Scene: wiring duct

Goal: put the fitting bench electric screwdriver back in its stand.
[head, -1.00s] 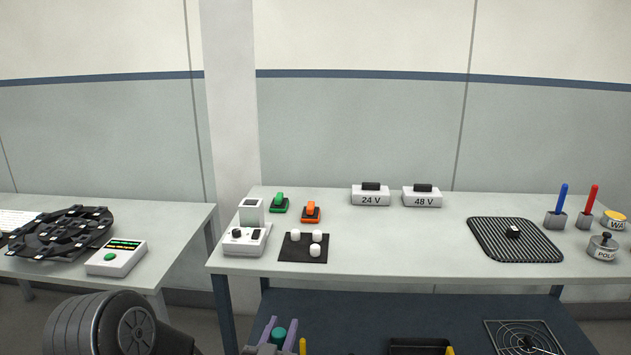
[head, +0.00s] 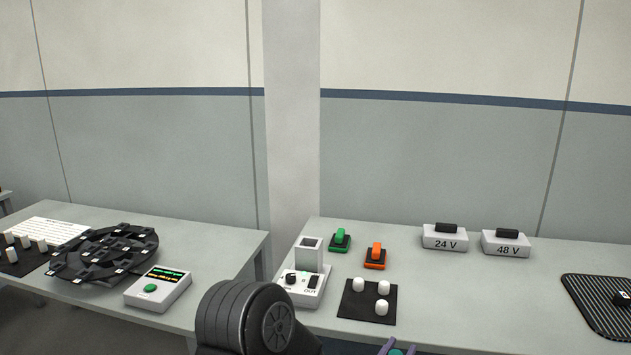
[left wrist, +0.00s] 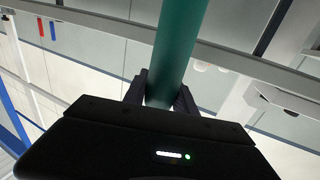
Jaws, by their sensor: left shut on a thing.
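The screwdriver is a teal-green cylinder (left wrist: 182,45) in the left wrist view, running up out of the frame. My left gripper (left wrist: 160,95) is shut on it, one dark finger on each side. In the head view only the purple fingertips of my left gripper (head: 397,349) show at the bottom edge, with a bit of teal between them. The screwdriver's lower end and tip are hidden. I cannot make out its stand in the current views. My right gripper is not in view.

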